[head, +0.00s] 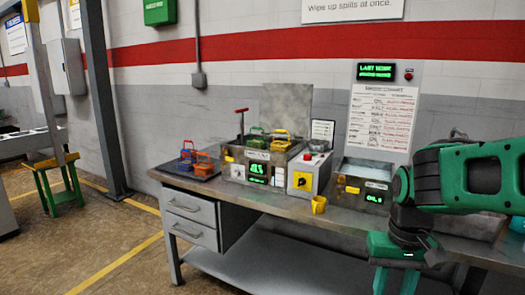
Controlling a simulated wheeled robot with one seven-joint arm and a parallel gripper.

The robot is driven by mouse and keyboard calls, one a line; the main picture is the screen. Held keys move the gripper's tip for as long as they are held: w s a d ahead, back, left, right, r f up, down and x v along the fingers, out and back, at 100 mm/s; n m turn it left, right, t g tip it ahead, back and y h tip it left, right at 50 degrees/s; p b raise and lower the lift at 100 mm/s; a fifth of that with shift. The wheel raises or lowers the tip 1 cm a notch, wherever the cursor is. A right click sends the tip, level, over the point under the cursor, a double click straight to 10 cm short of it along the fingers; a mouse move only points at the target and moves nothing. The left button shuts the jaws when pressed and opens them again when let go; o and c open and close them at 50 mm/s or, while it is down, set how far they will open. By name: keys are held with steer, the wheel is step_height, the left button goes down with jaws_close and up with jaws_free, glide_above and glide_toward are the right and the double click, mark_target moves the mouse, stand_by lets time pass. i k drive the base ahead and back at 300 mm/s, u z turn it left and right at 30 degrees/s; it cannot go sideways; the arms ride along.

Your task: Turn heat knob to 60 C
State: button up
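A control box (309,172) stands on the bench in the head view. Its front has a yellow plate with a dark rotary knob (301,181), which seems to be the heat knob; its pointer and any scale are too small to read. A red button (308,157) is on top of the box. My gripper (395,283) points down at the bench's front, to the right of and nearer than the knob, well apart from it. Its two green fingers are spread with a gap between them and nothing visible there. The fingertips reach near the frame's lower edge.
Left of the knob, a metal tank (234,170) has green displays and holds green and yellow baskets. Blue and orange baskets (204,163) sit farther left. A yellow cup (318,204) stands at the bench edge before the box. An oil bath (362,184) is right.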

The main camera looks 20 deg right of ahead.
mark_target(307, 156)
steer(key=u, duration=0.2)
steer(key=i, duration=1.4)
steer(key=z, duration=0.15)
